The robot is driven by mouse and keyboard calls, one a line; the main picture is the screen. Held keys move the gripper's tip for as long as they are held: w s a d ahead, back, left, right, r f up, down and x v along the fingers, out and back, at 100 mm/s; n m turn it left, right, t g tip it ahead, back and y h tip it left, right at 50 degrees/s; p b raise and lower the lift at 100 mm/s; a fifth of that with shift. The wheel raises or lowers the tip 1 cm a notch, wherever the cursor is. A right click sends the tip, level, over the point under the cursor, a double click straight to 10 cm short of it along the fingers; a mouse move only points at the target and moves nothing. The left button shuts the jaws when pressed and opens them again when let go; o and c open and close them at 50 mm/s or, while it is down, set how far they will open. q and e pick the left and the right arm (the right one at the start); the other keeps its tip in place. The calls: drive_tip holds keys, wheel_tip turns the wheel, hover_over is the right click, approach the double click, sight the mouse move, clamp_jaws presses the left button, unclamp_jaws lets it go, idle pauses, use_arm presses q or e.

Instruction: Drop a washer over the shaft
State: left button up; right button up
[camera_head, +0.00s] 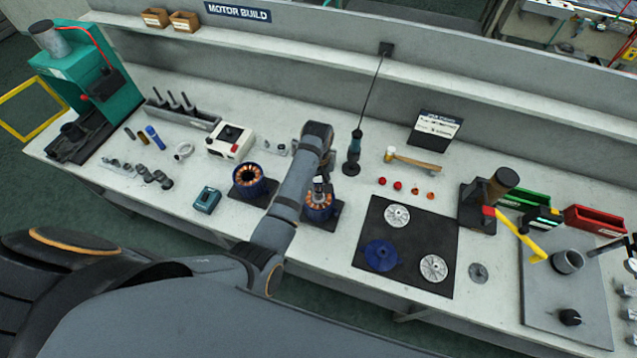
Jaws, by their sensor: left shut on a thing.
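My left gripper (319,188) points down over the right-hand motor stator (320,207), a blue ring with copper windings on a dark base plate. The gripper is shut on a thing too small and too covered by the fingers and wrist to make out. A pale metal part shows at the fingertips, but I cannot tell if it is the shaft. No washer can be clearly told apart there. A second stator (249,180) with an open centre stands to the left on its own plate. My right gripper is not in view.
A black mat (372,232) with round end covers lies to the right. Small red and copper-coloured pieces (398,186) lie behind it. A hanging screwdriver (352,155) stands close to my wrist. A teal box (207,199) sits left. The bench front by the mat is clear.

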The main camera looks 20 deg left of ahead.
use_arm(q)
drive_tip(key=shift+f, duration=0.25)
drive_tip(key=o, duration=0.7)
drive_tip(key=shift+o, duration=0.2)
drive_tip(key=shift+o, duration=1.2)
drive_tip(key=shift+r+p, duration=0.55)
drive_tip(key=shift+r, duration=2)
